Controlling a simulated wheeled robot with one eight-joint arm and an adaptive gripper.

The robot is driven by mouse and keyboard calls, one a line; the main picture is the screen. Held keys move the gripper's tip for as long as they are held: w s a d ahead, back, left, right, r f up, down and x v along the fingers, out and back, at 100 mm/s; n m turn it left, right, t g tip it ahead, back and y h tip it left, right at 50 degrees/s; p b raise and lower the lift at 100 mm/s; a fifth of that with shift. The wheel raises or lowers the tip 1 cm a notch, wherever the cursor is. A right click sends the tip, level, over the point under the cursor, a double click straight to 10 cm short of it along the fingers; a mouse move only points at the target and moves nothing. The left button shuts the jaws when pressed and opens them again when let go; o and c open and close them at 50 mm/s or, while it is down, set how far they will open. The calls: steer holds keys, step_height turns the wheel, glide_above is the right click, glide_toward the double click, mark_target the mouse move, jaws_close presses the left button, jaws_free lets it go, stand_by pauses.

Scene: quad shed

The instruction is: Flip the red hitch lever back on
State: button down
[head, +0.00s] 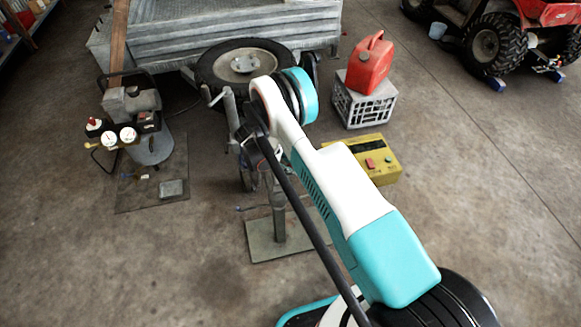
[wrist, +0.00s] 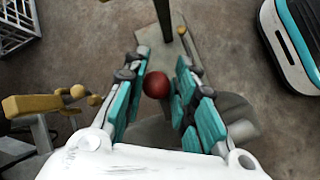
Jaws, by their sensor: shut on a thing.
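In the wrist view, a round red knob (wrist: 157,87), which I take as the end of the red hitch lever, sits between the teal pads of my gripper (wrist: 162,65). My gripper is shut on it. The rest of the lever is hidden beneath the knob and my gripper. In the head view my arm covers the hitch area, and neither the red knob nor my gripper's fingers can be made out. A grey post (head: 279,215) stands on a flat base plate (head: 262,243) below that area.
The grey trailer (head: 180,45) with a spare wheel (head: 243,63) is behind. A red fuel can (head: 369,65) sits on a white crate (head: 350,108), near a yellow box (head: 383,160). Gauges and a tank (head: 150,150) stand at left. The floor in front is clear.

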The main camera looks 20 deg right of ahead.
steer(key=c, duration=1.3)
jaws_free()
steer(key=shift+w, duration=0.15)
steer(key=v, duration=1.2)
